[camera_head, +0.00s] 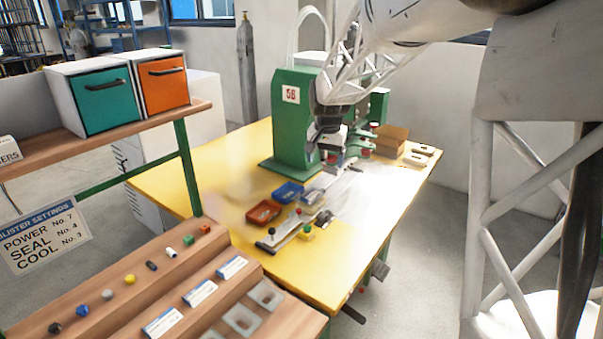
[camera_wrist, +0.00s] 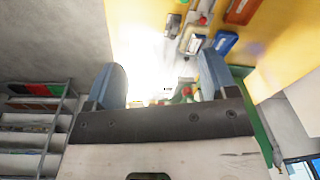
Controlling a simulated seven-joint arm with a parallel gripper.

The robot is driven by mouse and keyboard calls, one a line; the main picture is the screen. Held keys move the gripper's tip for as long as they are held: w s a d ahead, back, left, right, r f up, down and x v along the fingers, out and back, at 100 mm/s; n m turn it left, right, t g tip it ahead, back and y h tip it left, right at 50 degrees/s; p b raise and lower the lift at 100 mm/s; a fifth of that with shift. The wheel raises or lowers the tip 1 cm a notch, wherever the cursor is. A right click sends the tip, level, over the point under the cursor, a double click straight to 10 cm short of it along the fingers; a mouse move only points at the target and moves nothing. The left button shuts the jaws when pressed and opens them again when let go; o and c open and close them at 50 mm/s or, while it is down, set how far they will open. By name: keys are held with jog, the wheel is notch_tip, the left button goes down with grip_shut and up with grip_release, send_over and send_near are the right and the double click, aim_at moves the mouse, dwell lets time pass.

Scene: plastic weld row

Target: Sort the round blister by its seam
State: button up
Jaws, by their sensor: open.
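My gripper (camera_head: 333,160) is above the yellow table in front of the green machine. In the wrist view my gripper (camera_wrist: 162,72) shows two blue-grey fingers wide apart, with nothing between them. A red tray (camera_head: 264,212) and a blue tray (camera_head: 288,193) lie side by side on the table. The blue tray (camera_wrist: 225,42) and the red tray (camera_wrist: 240,11) also show at the upper right of the wrist view. I cannot make out a round blister or its seam; small pale pieces near my gripper are blurred.
The green machine (camera_head: 291,120) stands behind the trays. A metal fixture (camera_head: 294,229) lies in front of them. A brown box (camera_head: 390,139) and pale pieces (camera_head: 418,158) sit at the right. A wooden stepped rack (camera_head: 150,287) fills the front left. The table's left part is clear.

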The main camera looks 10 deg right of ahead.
jog(key=w+f+m, duration=0.1)
jog(key=w+f, duration=0.4)
jog(key=w, duration=0.3)
jog(key=w+f+m, duration=0.1)
jog(key=w+f, duration=0.4)
jog(key=w, duration=0.3)
jog(key=m+g, duration=0.1)
jog(key=m, duration=0.1)
send_near(311, 196)
jog(key=shift+s, duration=0.3)
jog(key=shift+w+f, duration=0.4)
jog(key=shift+f, duration=0.15)
jog(key=shift+f, duration=0.15)
jog(key=shift+f, duration=3.4)
jog(key=c, duration=0.5)
